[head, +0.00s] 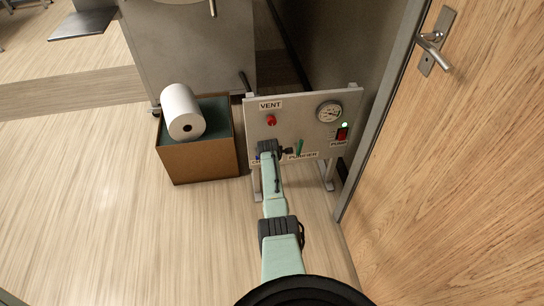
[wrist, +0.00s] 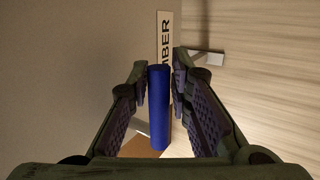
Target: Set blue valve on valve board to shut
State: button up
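The valve board (head: 310,106) is a pale upright panel on a stand in the head view. Its blue valve (head: 258,155) shows only as a sliver beside my arm; most of it is hidden. In the wrist view the blue valve handle (wrist: 158,108) is a long blue bar standing upright in the picture between the two fingers. My gripper (wrist: 160,88) has its fingers apart, one on each side of the handle, with a narrow gap on each side. Behind the handle is a label (wrist: 163,35) ending in "MBER". In the head view my gripper (head: 270,150) is at the board's lower left.
The board also carries a red VENT knob (head: 271,120), a green PURIFIER handle (head: 299,147), a gauge (head: 330,112) and a red PUMP switch (head: 342,133). A brown box (head: 200,160) with a white roll (head: 181,110) stands left. A wooden door (head: 470,150) is right.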

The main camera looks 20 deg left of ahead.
jog(key=o, duration=0.3)
jog(key=shift+r, duration=0.1)
jog(key=v, duration=1.2)
dwell(0.5)
